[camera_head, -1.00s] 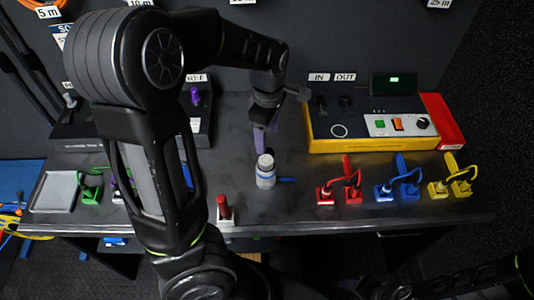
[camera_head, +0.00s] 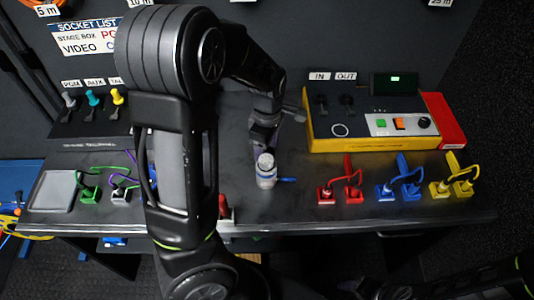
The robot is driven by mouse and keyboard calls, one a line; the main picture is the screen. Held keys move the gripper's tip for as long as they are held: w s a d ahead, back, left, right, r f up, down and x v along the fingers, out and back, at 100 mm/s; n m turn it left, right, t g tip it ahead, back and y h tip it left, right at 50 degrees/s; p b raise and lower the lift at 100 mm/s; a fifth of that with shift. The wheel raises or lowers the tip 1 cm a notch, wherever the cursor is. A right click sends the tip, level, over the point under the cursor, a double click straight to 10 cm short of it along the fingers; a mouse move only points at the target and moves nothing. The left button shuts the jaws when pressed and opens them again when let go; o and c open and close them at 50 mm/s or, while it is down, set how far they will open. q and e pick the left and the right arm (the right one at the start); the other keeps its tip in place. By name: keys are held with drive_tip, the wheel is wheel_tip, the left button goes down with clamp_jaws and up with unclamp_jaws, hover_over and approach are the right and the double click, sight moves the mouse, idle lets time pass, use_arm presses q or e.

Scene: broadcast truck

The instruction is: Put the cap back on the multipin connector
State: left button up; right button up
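My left gripper (camera_head: 263,146) points down over the middle of the bench, just behind a small white bottle (camera_head: 266,172). The bottle overlaps its fingertips in the picture, so I cannot tell whether they touch, or whether the fingers are open or shut. I cannot clearly pick out the multipin connector or its cap. A red-topped piece on a pale base (camera_head: 225,209) stands near the front edge, partly hidden by my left arm. My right gripper is out of view; only dark parts of my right arm show at lower right.
A yellow tester box (camera_head: 356,146) with a red side stands at back right. Red (camera_head: 352,190), blue (camera_head: 384,192) and yellow (camera_head: 437,188) plugs line the right front. A grey tray (camera_head: 54,191) and green plug (camera_head: 89,194) are at left. My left arm blocks the centre-left.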

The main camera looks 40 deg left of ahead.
use_arm(q)
drive_tip(key=shift+c, duration=0.4)
drive_tip(key=c, duration=1.3)
drive_tip(key=shift+r, duration=0.1)
wheel_tip(320, 180, up, 10)
drive_tip(key=shift+f+p, duration=0.1)
drive_tip(key=shift+p, duration=0.6)
drive_tip(key=shift+c, duration=0.2)
